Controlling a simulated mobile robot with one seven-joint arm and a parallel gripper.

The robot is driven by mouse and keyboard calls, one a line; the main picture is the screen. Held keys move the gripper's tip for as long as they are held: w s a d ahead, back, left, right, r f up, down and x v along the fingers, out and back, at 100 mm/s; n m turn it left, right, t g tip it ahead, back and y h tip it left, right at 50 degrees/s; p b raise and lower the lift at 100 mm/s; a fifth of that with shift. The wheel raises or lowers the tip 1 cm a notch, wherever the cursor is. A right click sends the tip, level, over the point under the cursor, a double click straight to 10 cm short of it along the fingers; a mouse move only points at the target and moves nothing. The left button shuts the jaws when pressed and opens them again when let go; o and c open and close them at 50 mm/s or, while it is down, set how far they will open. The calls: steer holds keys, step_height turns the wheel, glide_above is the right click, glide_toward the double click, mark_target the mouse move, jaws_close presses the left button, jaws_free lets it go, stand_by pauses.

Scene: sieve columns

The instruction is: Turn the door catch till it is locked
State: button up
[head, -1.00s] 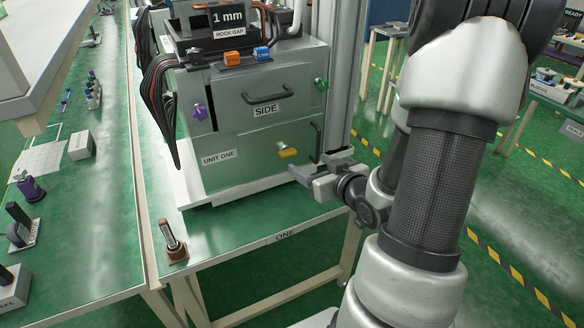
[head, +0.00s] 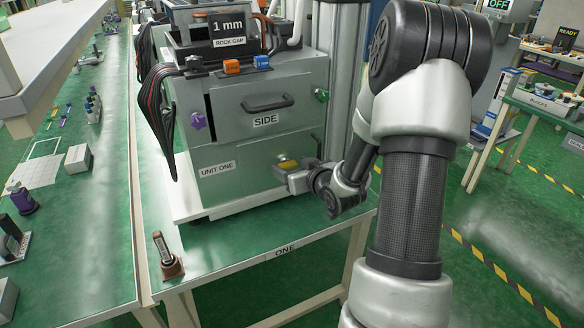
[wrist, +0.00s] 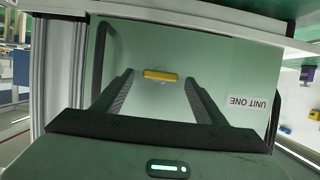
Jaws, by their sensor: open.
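The door catch is a yellow bar on a small pale round mount. It shows in the head view (head: 288,163), partly hidden behind my gripper, and in the wrist view (wrist: 160,75). It sits on the green lower door (head: 230,180) of the unit marked UNIT ONE. In the wrist view the bar lies almost level across the picture. My gripper (wrist: 158,88) is open and empty. Its two fingers stand apart to the left and right of the catch and point at the door. I cannot tell whether the fingertips reach the bar; no contact shows.
A dark door handle (wrist: 98,65) stands left of the catch in the wrist view. Above the door is a drawer marked SIDE with a handle (head: 268,103). A purple knob (head: 198,120) and a green knob (head: 321,95) stick out. A brown stand (head: 168,256) stands on the front table.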

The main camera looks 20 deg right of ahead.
steer(key=c, duration=1.2)
steer(key=o, duration=1.2)
steer(key=p+v, duration=1.6)
steer(key=v, duration=0.1)
steer(key=shift+s, duration=0.15)
steer(key=shift+r, duration=0.1)
